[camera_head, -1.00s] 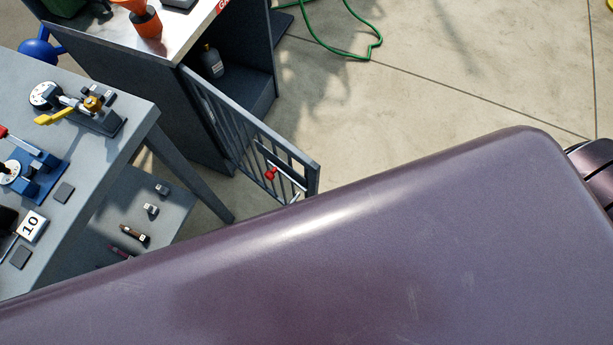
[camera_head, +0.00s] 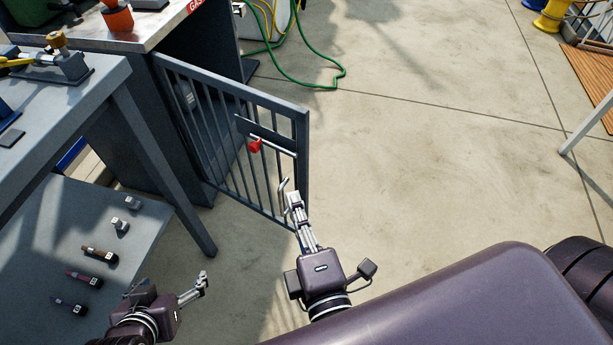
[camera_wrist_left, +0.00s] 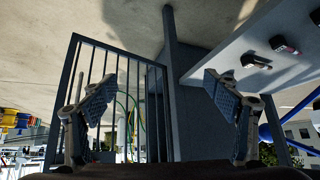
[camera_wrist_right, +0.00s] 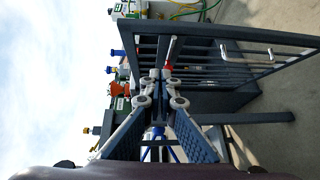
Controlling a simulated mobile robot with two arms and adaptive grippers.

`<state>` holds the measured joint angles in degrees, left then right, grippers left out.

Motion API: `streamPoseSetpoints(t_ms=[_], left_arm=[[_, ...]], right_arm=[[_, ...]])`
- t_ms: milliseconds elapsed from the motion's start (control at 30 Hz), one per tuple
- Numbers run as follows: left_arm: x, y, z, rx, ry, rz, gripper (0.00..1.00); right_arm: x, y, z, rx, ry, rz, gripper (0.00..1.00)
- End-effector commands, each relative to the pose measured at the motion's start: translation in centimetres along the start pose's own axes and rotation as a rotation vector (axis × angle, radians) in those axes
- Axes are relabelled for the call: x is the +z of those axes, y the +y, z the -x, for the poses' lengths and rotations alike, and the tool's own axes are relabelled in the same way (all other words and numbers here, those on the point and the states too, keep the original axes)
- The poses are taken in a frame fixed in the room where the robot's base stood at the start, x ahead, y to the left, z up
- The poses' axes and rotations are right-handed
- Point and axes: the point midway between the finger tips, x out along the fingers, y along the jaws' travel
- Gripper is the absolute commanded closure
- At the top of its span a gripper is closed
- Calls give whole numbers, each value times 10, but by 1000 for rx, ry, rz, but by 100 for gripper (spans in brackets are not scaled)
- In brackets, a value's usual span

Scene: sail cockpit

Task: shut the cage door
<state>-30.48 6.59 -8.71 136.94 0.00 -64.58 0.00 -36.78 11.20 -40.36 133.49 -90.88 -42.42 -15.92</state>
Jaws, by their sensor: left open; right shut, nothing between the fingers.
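The cage door (camera_head: 303,150) is a dark grey barred panel. It is hinged on the front of the dark cabinet (camera_head: 190,150) and stands swung open. A latch plate, a red knob (camera_head: 254,146) and a bent silver handle (camera_head: 284,186) are near its free edge. My right gripper (camera_head: 292,203) is shut and empty close to that edge, just below the handle; contact cannot be told. The right wrist view shows the bars (camera_wrist_right: 215,75) and handle (camera_wrist_right: 247,55) beyond its fingertips. My left gripper (camera_head: 200,282) is open and empty, low beside the table; the left wrist view shows the door (camera_wrist_left: 70,60) beyond its fingers.
A grey table (camera_head: 95,85) with a lower shelf (camera_head: 70,215) stands at the left. Its leg (camera_head: 165,170) is near the door's hinge side. A green hose (camera_head: 320,85) lies on the floor behind. The concrete floor (camera_head: 430,150) right of the door is clear.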

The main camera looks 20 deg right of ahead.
Motion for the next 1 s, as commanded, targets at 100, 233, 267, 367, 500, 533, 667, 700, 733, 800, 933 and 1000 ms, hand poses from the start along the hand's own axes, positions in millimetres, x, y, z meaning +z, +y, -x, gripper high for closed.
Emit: streamPoseSetpoints(t_ms=[100,233,267,367,500,533,667,700,733,800,933,1000], left_arm=[[-6,0,10,-1,23,0,19],[-5,-1,16,-2,13,0,19],[-4,-1,16,-2,4,1,19],[7,-2,19,-5,-43,2,19],[30,-5,25,-10,-134,4,19],[35,-5,27,-11,-156,5,19],[53,-7,34,-15,-231,7,19],[59,-8,36,-16,-254,8,19],[62,-8,37,-16,-264,9,19],[68,-9,39,-18,-289,9,19],[74,-9,42,-19,-313,10,19],[75,-9,42,-19,-318,10,19]], right_arm=[[10,22,5,57,-26,4,100],[13,32,2,75,-36,6,100],[13,33,0,75,-36,7,100],[13,34,-12,76,-36,7,100],[14,37,-36,77,-35,6,100],[14,38,-42,78,-35,6,100],[14,38,-66,76,-34,6,100],[15,39,-73,76,-34,6,100],[15,39,-78,76,-34,7,100],[15,39,-90,75,-33,6,100],[27,39,-105,74,-33,10,100],[34,40,-111,73,-33,9,100]])
